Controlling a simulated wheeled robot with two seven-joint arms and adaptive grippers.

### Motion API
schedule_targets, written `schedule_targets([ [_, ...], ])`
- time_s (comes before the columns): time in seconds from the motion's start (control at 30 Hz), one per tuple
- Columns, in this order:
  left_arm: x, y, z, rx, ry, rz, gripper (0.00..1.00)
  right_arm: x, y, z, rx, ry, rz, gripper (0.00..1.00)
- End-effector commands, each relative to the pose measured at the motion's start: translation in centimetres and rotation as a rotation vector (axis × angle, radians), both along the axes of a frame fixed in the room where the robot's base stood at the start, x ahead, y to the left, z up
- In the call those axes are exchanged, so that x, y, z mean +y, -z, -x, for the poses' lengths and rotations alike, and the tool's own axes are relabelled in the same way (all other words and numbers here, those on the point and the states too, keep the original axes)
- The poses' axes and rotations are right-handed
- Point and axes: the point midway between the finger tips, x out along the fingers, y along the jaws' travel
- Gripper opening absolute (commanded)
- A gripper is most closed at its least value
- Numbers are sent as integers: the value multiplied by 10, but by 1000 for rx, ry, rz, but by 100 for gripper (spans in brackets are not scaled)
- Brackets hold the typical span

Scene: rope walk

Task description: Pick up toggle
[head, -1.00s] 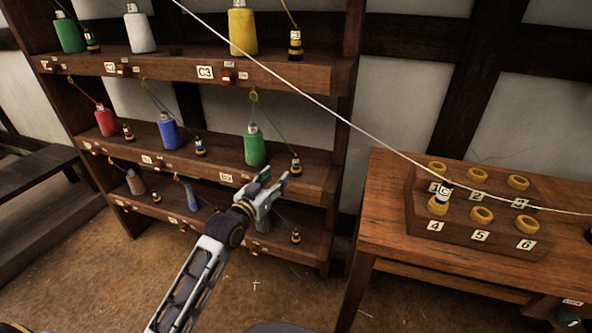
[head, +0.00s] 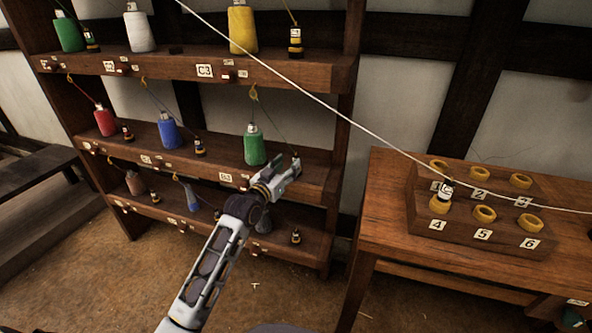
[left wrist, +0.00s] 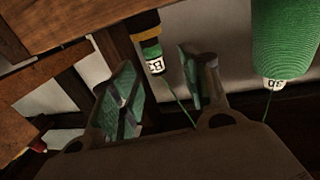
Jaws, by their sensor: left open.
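In the left wrist view, a black and amber toggle (left wrist: 153,57) with a white tag and green cord appears between the open fingers of my left gripper (left wrist: 160,75). The tag seems to read B3, upside down. The fingers stand apart, with no clear contact on the toggle. In the head view my left gripper (head: 287,173) is at the front of the middle shelf, right of the green spool (head: 254,147). It hides most of the toggle there. The green spool also shows in the left wrist view (left wrist: 285,40). My right gripper is out of view.
The wooden shelf (head: 290,78) holds several spools and other toggles. A table (head: 385,215) at right carries a numbered block (head: 460,236) with yellow rings; a tagged toggle (head: 446,189) stands at 4. A white line (head: 330,107) crosses the view. The shelf board lies close to the gripper.

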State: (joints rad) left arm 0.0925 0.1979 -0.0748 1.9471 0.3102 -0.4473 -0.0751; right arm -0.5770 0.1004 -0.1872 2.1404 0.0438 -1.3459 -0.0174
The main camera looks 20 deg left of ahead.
Motion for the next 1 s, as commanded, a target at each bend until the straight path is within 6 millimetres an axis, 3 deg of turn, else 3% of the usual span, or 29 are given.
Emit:
schedule_targets([
  [0.63, -2, 0, -8, -1, 0, 1, 46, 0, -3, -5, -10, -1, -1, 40],
  [1.0, -12, -1, -32, -1, 0, 1, 46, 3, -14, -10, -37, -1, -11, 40],
])
